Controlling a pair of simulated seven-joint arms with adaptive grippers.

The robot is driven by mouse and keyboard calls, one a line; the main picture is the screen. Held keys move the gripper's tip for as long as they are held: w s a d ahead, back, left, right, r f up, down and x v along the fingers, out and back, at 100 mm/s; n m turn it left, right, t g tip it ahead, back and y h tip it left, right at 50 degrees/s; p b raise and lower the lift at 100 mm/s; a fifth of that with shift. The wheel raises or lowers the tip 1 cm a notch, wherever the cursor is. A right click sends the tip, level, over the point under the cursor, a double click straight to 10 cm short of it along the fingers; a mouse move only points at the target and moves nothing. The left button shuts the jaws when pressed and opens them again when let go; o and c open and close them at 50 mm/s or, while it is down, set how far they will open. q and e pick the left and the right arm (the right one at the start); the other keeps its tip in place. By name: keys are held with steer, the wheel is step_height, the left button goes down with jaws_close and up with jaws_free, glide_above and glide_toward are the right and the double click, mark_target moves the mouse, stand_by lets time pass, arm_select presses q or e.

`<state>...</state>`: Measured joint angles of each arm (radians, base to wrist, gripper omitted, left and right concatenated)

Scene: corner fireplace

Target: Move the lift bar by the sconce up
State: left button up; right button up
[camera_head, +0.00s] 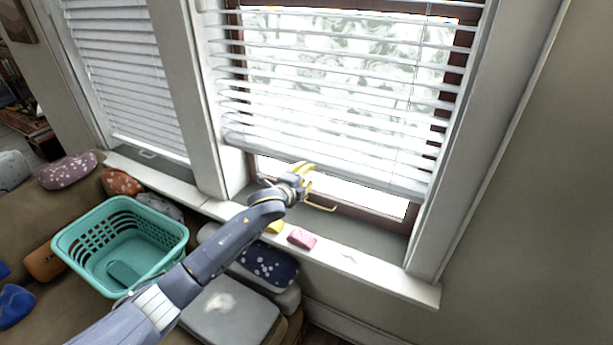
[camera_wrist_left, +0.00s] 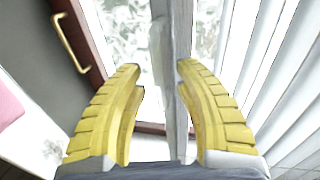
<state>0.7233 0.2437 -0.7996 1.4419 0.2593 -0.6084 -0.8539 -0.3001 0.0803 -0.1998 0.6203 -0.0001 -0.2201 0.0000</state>
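The white blind (camera_head: 340,90) on the right window hangs partly raised. Its pale bottom lift bar (camera_head: 370,179) lies above the sill, with bright glass showing below it. My left gripper (camera_head: 307,168) is at the bar, around its middle. In the left wrist view, the open yellow fingers (camera_wrist_left: 160,68) stand on either side of the grey bar (camera_wrist_left: 181,30), which runs upright through that picture. The right finger overlaps the bar's edge; I cannot tell whether it touches. The left finger is apart from it. No sconce shows, and my right gripper is out of view.
A brass window handle (camera_head: 320,207) juts out below the bar. A pink block (camera_head: 302,238) and a yellow block (camera_head: 275,227) rest on the sill (camera_head: 375,268). A teal basket (camera_head: 85,262) stands at left. A second blind (camera_head: 122,75) hangs lower at left.

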arm_select(q)
jaws_close()
stand_by(0.4)
